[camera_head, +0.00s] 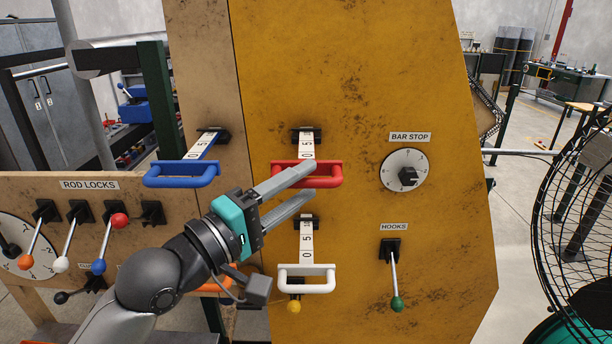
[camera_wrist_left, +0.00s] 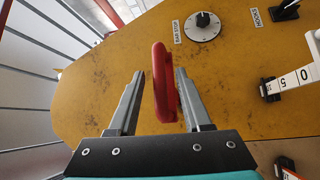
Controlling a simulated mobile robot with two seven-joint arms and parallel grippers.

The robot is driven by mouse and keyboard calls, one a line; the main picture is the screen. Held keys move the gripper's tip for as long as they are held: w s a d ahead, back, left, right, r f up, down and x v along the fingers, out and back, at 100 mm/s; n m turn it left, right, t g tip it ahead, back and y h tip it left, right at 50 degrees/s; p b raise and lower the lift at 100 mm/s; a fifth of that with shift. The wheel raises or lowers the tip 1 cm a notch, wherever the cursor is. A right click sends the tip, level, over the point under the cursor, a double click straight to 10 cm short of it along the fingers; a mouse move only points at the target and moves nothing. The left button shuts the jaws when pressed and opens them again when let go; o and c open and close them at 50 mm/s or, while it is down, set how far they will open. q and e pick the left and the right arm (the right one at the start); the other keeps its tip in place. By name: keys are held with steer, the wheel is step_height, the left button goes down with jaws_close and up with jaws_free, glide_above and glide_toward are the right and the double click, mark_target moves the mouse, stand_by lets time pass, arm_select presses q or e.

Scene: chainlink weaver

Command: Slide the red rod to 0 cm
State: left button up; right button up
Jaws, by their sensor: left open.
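The red rod has a red bar handle (camera_head: 333,181) and a white scale strip (camera_head: 307,148) running back to a black socket on the yellow panel. My left gripper (camera_head: 309,180) is open at the red handle. One finger crosses in front of the handle in the head view. In the left wrist view the red handle (camera_wrist_left: 162,80) lies between the two open fingers, closer to the right one. My right gripper is not in view.
A blue handle (camera_head: 182,177) stands to the left and a white handle (camera_head: 307,284) below. The bar stop dial (camera_head: 405,171) and hooks lever (camera_head: 395,276) are to the right. Rod lock levers (camera_head: 77,232) are at the left. A fan (camera_head: 580,220) stands far right.

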arm_select(q)
steer(key=shift+w+d+r, duration=0.1)
steer(key=shift+w+d, duration=0.35)
steer(key=shift+d, duration=0.05)
steer(key=shift+c, duration=0.4)
jaws_close()
stand_by(0.8)
